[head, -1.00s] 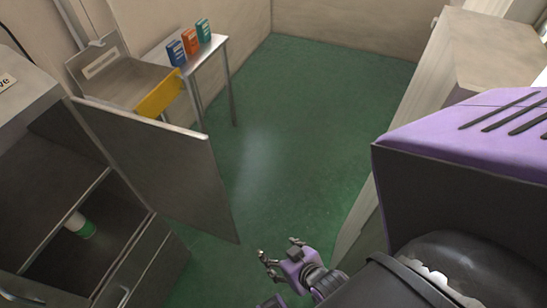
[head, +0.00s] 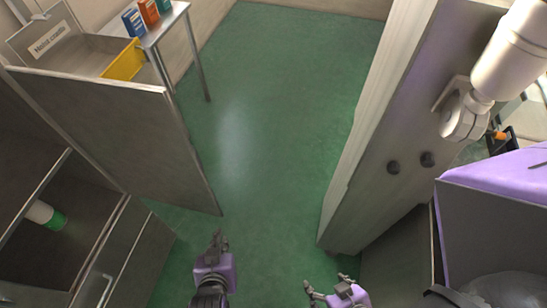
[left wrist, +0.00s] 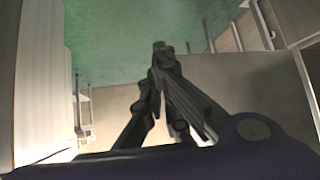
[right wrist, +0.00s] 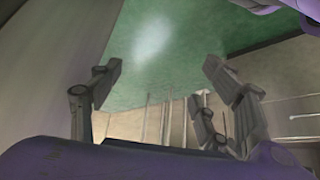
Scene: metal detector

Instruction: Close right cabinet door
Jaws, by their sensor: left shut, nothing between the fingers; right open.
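The right cabinet door (head: 130,125) is a grey panel in the head view. It stands open, swung out from the dark cabinet at the left over the green floor. My right gripper (head: 328,287) is open and empty further right, well clear of the door. Its spread fingers show in the right wrist view (right wrist: 163,72).
A white and green container (head: 46,215) lies inside the cabinet. A pale wall edge (head: 345,190) stands at the right. The green floor (head: 275,120) between is clear.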

